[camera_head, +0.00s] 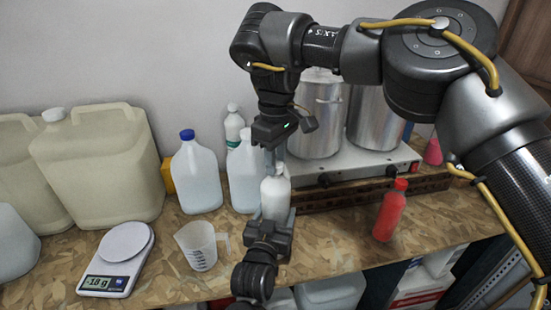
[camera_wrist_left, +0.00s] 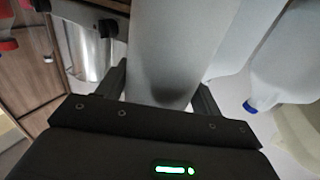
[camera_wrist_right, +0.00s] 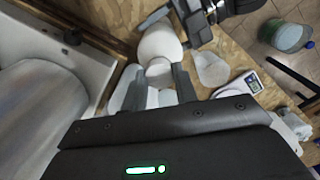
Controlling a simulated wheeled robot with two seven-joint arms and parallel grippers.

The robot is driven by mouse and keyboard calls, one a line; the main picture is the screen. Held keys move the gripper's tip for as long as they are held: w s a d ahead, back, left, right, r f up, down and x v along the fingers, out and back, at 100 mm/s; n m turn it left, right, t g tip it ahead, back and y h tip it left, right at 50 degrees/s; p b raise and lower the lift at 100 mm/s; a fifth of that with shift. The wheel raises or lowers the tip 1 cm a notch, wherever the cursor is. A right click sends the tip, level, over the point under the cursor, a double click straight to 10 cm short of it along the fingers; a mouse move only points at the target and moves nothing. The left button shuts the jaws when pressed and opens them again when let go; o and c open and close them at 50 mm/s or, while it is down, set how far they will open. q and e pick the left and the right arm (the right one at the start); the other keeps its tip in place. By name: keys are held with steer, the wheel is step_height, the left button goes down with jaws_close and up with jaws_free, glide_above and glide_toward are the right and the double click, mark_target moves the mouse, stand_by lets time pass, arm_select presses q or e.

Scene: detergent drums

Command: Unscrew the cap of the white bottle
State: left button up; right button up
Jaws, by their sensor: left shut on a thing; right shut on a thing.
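The white bottle (camera_head: 275,196) is upright at the middle of the head view, in front of the hotplate unit. My left gripper (camera_head: 271,216) reaches up from below and is shut on the bottle's lower body. The left wrist view shows the pale bottle body (camera_wrist_left: 178,45) between its fingers. My right gripper (camera_head: 277,160) points down from above and is shut on the cap at the bottle's top. In the right wrist view the white cap (camera_wrist_right: 159,72) sits between the fingers, with the bottle body (camera_wrist_right: 160,42) beyond. The cap is mostly hidden in the head view.
A blue-capped jug (camera_head: 196,178) and another jug (camera_head: 243,178) stand behind left. A measuring cup (camera_head: 200,246) and scale (camera_head: 117,258) are left. A red bottle (camera_head: 389,213) is right. Metal pots (camera_head: 316,115) stand on the hotplate unit (camera_head: 345,166) behind. Large canisters (camera_head: 100,165) fill the far left.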

steer(key=n, duration=1.2)
steer(key=shift+n, duration=0.4)
steer(key=n, duration=1.3)
steer(key=shift+n, duration=0.4)
steer(key=n, duration=0.6)
steer(key=shift+r, duration=0.1)
steer(key=n, duration=0.3)
steer(key=shift+s, duration=0.1)
steer(key=n, duration=0.5)
steer(key=shift+n, duration=0.4)
steer(key=n, duration=0.3)
